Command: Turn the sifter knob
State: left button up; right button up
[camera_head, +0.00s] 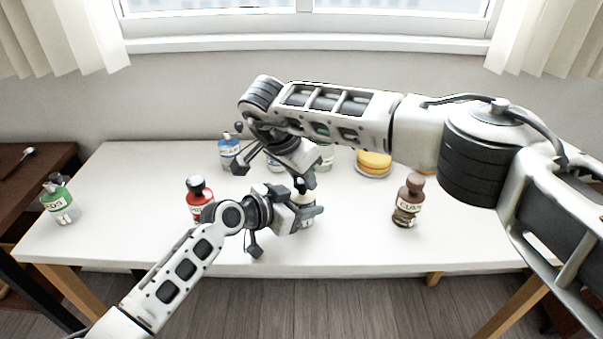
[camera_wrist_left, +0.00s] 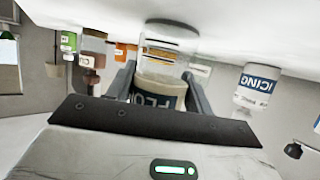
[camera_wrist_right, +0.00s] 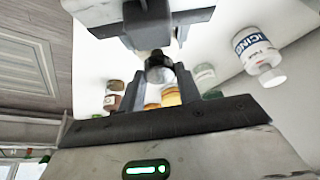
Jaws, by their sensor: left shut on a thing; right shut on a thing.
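In the head view the jar is mostly hidden behind my left gripper (camera_head: 312,212), near the front middle of the white table. My left gripper is shut around the jar's body, with one finger on each side in the left wrist view. My right gripper (camera_head: 304,181) comes down from above and is shut on the dark knob (camera_wrist_right: 158,68). The contact between knob and fingertips is partly hidden.
A red jar (camera_head: 198,187) stands just left of my left gripper. The table's right front is clear.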

jog(key=m+g, duration=0.1)
jog(key=m, duration=0.2)
jog(key=m+g+h, duration=0.1)
jog(key=m, duration=0.1)
jog(key=shift+w+a+m, duration=0.1)
jog(key=shift+m, duration=0.3)
dwell(0.4)
jog(key=o, duration=0.7)
jog(key=shift+r, duration=0.1)
